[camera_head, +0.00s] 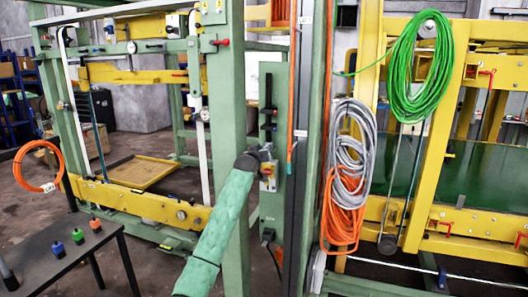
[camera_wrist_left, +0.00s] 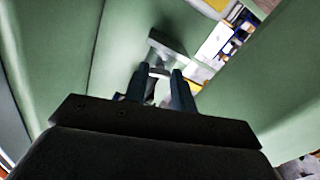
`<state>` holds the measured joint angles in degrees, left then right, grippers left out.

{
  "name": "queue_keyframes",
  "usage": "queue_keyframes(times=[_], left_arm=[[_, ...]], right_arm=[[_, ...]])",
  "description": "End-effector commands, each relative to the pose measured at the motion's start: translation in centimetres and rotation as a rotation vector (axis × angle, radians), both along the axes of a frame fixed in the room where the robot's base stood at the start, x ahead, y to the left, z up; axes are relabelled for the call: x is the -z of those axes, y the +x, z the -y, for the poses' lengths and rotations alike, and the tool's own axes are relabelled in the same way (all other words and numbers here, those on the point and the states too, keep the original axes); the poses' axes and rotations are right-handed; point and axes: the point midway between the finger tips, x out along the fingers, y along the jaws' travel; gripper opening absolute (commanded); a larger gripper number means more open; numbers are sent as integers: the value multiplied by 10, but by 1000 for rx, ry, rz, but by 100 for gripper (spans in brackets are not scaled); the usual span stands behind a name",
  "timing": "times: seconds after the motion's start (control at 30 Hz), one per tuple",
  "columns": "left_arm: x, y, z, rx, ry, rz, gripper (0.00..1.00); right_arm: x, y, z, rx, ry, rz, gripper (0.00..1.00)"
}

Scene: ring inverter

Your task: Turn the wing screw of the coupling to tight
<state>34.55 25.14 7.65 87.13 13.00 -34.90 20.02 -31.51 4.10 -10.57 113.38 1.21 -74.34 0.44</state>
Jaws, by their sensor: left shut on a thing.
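My left arm in its green sleeve rises from the bottom centre of the head view to the green post, and my left gripper (camera_head: 266,153) is at its upper end, small and dark. In the left wrist view the two dark fingers of the left gripper (camera_wrist_left: 160,78) stand on either side of a small grey part, which I take to be the wing screw (camera_wrist_left: 155,73). They are shut on it. A grey metal piece (camera_wrist_left: 172,46) lies just beyond the fingertips. The coupling cannot be made out clearly, and the screw's angle cannot be read. My right gripper is not in view.
Green posts (camera_head: 232,90) stand close around the left gripper. A switch box with a red knob (camera_head: 267,171) is just beneath it. Grey cable (camera_head: 350,150) and green cable (camera_head: 420,75) hang to the right. A dark table (camera_head: 70,265) with coloured pieces stands lower left.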

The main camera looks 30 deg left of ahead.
Motion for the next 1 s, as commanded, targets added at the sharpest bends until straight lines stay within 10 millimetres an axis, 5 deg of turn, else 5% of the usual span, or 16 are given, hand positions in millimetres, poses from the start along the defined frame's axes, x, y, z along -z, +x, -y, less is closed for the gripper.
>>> queue_keyframes(times=[0.4, 1.0], left_arm=[[5, 0, 0, 1, 213, -59, 3], [5, 0, 1, 2, 251, -67, 3]], right_arm=[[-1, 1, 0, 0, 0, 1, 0], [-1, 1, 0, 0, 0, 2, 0]])
